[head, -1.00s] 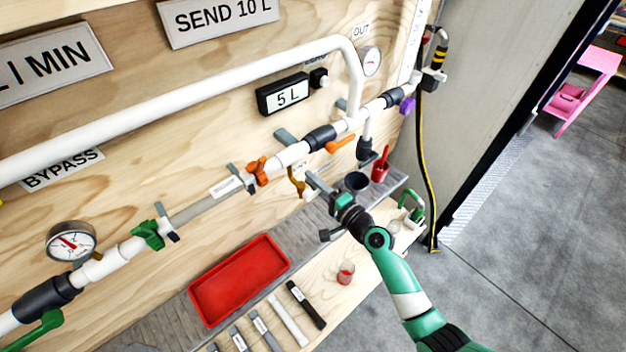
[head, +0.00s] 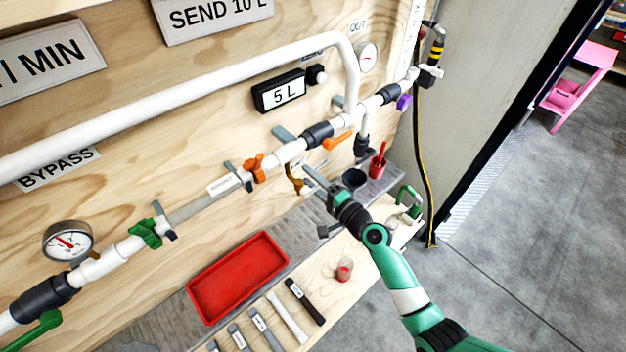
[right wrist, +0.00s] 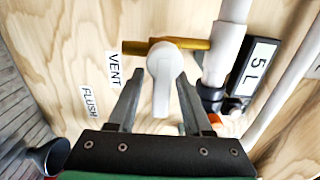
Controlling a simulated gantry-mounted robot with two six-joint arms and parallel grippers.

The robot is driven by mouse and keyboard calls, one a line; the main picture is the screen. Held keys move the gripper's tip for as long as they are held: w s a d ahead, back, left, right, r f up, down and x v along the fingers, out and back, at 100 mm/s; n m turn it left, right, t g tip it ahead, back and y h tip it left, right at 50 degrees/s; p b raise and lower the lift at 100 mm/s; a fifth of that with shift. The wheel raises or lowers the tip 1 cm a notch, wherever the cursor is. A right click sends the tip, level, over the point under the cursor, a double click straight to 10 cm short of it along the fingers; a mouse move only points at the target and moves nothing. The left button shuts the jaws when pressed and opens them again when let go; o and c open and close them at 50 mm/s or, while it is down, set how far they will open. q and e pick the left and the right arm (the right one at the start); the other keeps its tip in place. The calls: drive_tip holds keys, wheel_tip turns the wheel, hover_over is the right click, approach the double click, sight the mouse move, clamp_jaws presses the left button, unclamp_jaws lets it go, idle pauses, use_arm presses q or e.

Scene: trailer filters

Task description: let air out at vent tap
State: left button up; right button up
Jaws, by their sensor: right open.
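The vent tap shows in the right wrist view as a brass pipe (right wrist: 135,47) with a white lever (right wrist: 162,85), beside a VENT label (right wrist: 113,69). In the head view, its brass part (head: 293,180) hangs below the white pipe line, partly behind my right gripper (head: 316,178). In the right wrist view my right gripper (right wrist: 160,78) is open, with one finger on each side of the white lever. I cannot tell whether either finger touches it. My left gripper is not in view.
A red tray (head: 238,278) and several tools lie on the bench below. Orange (head: 253,168) and green (head: 145,233) valve handles sit along the pipe. A display (head: 280,92) reads 5 L.

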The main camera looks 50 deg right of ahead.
drive_tip(key=s+p, duration=0.1)
drive_tip(key=s, duration=1)
drive_tip(key=shift+s+a, duration=0.3)
drive_tip(key=shift+a, duration=0.15)
